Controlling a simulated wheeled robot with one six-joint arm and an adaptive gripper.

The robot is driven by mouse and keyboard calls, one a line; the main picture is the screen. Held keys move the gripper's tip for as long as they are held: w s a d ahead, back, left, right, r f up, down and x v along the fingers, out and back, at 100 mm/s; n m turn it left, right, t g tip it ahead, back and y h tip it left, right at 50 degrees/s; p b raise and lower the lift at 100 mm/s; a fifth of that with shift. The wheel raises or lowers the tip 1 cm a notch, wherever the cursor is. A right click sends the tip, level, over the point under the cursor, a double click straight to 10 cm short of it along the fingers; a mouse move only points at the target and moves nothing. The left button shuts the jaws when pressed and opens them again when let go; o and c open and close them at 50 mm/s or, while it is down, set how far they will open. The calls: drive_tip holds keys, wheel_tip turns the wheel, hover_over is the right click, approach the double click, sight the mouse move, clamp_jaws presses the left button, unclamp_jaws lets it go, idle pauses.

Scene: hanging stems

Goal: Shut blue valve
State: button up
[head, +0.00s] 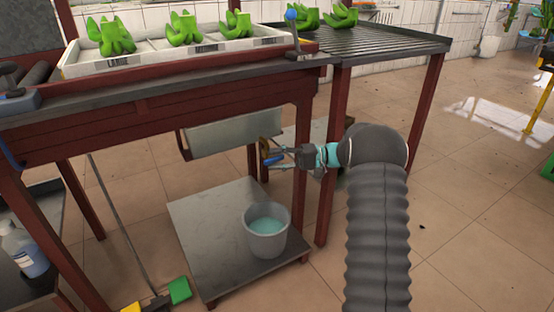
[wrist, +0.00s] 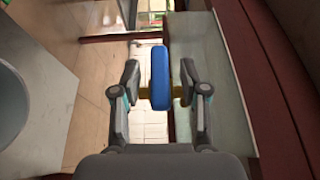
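The blue valve handle (wrist: 161,78) stands upright in the middle of the wrist view, with brass-coloured valve parts (wrist: 176,92) behind it. In the head view the blue handle (head: 274,160) and round brass part (head: 264,147) show just under the bench, above the bucket. My gripper (wrist: 160,84) is open, with one finger on each side of the handle and a gap to the blue on both sides. It also shows in the head view (head: 272,155), reaching in from the right. The handle's far side is hidden.
A grey bucket (head: 266,240) with teal liquid stands on the low shelf (head: 215,225). Dark red bench legs (head: 334,150) stand close to my arm. Green plants sit in a white tray (head: 170,55) on top. A lever with a blue knob (head: 291,15) stands beside the tray.

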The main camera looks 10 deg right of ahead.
drive_tip(key=d, duration=1.2)
drive_tip(key=shift+s, duration=0.4)
drive_tip(key=shift+f, duration=0.1)
wheel_tip(320, 180, down, 10)
drive_tip(key=s+m+h, duration=0.2)
drive_tip(key=m+h, duration=0.2)
drive_tip(key=m, duration=0.1)
drive_tip(key=s+a+m+g+h, duration=0.1)
drive_tip(key=s+a+h, duration=0.1)
drive_tip(key=s+h, duration=0.35)
drive_tip(key=s+a+r+n+t+h+p, duration=0.1)
drive_tip(key=s+a+r+n+h, duration=0.1)
drive_tip(key=s+r, duration=0.5)
drive_tip(key=s+a+r+n+t+h+p, duration=0.1)
drive_tip(key=s+a+r, duration=0.4)
drive_tip(key=s, duration=0.9)
drive_tip(key=s+a+r+n+t+h+p, duration=0.2)
drive_tip(key=s+a+r+n+t+h, duration=0.1)
drive_tip(key=s+r, duration=0.6)
drive_tip(key=shift+s+a+n+h, duration=0.3)
drive_tip(key=shift+s+n+h, duration=0.2)
drive_tip(key=shift+s+h, duration=0.65)
